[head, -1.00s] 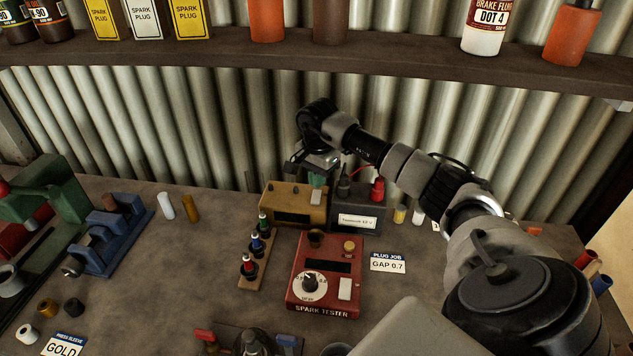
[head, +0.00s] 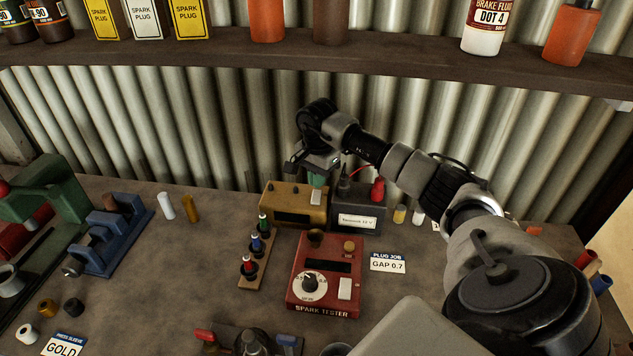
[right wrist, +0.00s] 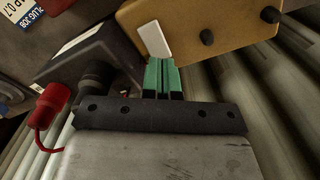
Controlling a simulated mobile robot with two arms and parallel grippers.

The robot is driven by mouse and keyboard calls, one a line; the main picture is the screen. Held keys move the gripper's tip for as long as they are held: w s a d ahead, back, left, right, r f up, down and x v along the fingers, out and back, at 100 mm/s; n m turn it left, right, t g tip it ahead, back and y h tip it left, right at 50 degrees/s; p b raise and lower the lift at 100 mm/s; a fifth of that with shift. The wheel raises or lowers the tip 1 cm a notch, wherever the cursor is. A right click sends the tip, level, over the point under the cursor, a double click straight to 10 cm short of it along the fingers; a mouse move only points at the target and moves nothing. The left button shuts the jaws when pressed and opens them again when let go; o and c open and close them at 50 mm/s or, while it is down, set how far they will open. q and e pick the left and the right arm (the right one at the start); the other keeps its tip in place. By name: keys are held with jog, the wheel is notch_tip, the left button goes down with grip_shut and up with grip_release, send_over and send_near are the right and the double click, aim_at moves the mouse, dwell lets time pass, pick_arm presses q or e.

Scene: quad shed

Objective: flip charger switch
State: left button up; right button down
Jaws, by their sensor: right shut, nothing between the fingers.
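The charger is an ochre box (head: 283,201) with a dark display, standing against the corrugated wall at the back of the bench. Its white switch (head: 316,197) is at its right end, and it also shows in the right wrist view (right wrist: 154,40). My right gripper (head: 316,180) is shut and empty, its green fingertips (right wrist: 161,62) close together right at the switch's near end in the wrist view. I cannot tell whether they touch it. A grey battery (head: 357,223) with a red terminal cap (head: 377,189) stands just right of the charger. My left gripper is not in view.
A red spark tester (head: 325,287) sits in front of the charger. A wooden rack of plugs (head: 258,252) lies to its left. A shelf (head: 200,63) with bottles and boxes runs above.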

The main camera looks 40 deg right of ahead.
aim_at(317, 192)
jog(key=shift+s+f+b, duration=0.1)
jog(key=shift+f+b, duration=0.95)
jog(key=shift+f, duration=0.35)
dwell(0.5)
jog(key=shift+r, duration=0.1)
jog(key=shift+r+p, duration=0.7)
jog(key=shift+r, duration=0.15)
jog(key=shift+r+p, duration=1.55)
jog(key=shift+r, duration=1.05)
jog(key=shift+f, duration=0.1)
